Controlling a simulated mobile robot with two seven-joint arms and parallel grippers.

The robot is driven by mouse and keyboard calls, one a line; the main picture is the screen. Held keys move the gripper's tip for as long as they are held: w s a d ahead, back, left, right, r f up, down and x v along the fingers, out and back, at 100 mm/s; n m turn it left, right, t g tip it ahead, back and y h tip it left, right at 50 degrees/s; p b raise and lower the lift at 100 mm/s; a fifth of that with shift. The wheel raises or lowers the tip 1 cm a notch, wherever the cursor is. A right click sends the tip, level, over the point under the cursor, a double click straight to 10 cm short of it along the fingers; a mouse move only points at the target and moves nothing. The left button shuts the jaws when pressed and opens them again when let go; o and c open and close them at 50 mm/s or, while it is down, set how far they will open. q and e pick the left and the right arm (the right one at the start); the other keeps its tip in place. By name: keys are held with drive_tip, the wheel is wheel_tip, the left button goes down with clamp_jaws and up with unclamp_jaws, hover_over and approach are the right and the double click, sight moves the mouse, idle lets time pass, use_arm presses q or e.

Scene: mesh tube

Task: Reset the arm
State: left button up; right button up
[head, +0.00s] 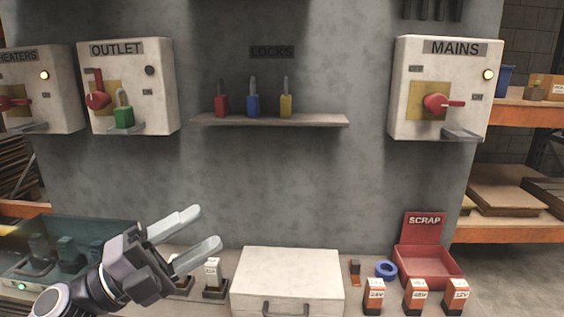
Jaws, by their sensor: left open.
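My left gripper (207,226) is open and empty. It is raised over the left part of the bench, with its two pale fingers pointing up and to the right. It touches nothing that I can see. Its arm comes in from the lower left and hides part of the bench behind it. My right gripper is not in view.
OUTLET (126,86) and MAINS (440,88) boxes hang on the grey wall. Red, blue and yellow locks stand on a shelf (270,121). A white case (287,278), red SCRAP bin (428,262), blue ring (386,269) and labelled blocks (415,297) occupy the bench.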

use_arm(q)
drive_tip(key=s+a+f+n+t+y+p, duration=0.1)
drive_tip(key=a+f+n+t+y, duration=0.25)
drive_tip(key=f+n+y, duration=0.55)
drive_tip(key=s+a+f+n+t+y+p, duration=0.1)
drive_tip(key=a+f+n+t+y+p, duration=0.25)
drive_tip(key=f+n, duration=0.9)
drive_tip(key=s+f+n+g+y, duration=0.5)
drive_tip(key=s+f+n+g, duration=0.1)
drive_tip(key=s+f, duration=0.8)
drive_tip(key=shift+s+a+f+n+g+b, duration=0.35)
drive_tip(key=shift+a+f+n, duration=0.1)
drive_tip(key=shift+f, duration=0.5)
drive_tip(key=shift+c, duration=1)
